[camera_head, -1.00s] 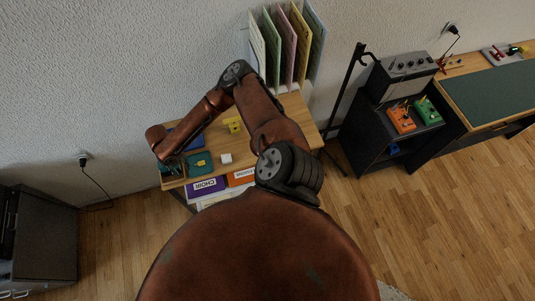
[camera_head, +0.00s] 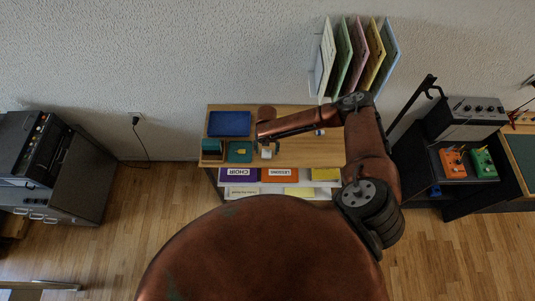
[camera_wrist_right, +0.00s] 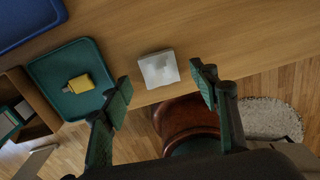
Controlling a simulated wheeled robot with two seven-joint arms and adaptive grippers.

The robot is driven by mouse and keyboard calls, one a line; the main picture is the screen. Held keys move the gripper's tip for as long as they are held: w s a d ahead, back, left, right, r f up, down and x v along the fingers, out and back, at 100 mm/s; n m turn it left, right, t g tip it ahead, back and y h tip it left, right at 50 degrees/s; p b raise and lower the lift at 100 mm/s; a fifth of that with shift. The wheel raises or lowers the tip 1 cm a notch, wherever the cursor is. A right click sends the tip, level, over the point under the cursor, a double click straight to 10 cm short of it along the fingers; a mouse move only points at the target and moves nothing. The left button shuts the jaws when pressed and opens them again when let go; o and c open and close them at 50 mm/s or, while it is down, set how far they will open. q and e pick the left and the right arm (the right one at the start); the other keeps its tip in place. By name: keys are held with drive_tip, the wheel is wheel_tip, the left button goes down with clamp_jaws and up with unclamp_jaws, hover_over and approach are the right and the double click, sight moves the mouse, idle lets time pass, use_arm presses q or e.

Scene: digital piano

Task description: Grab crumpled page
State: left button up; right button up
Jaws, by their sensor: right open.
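A small white crumpled page (camera_wrist_right: 158,68) lies on the wooden shelf top near its front edge, as seen in the right wrist view. It looks like a crinkled block and also shows in the head view (camera_head: 266,154). My right gripper (camera_wrist_right: 162,84) is open, with its dark green fingertips apart. The page shows between and just beyond the fingertips, and nothing is held. In the head view my right gripper (camera_head: 264,142) is above the shelf beside the page, partly hidden by its own wrist. My left gripper is not in view.
A green tray (camera_wrist_right: 45,70) with a yellow item (camera_wrist_right: 79,83) lies left of the page. A blue tray (camera_head: 229,123) is behind it. Colored folders (camera_head: 355,55) stand at the back right. A black stand (camera_head: 410,105) is right of the shelf. Wood right of the page is bare.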

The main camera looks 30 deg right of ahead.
sight(267, 154)
drive_tip(key=shift+f, duration=1.2)
drive_tip(key=shift+c, duration=0.6)
drive_tip(key=c, duration=0.7)
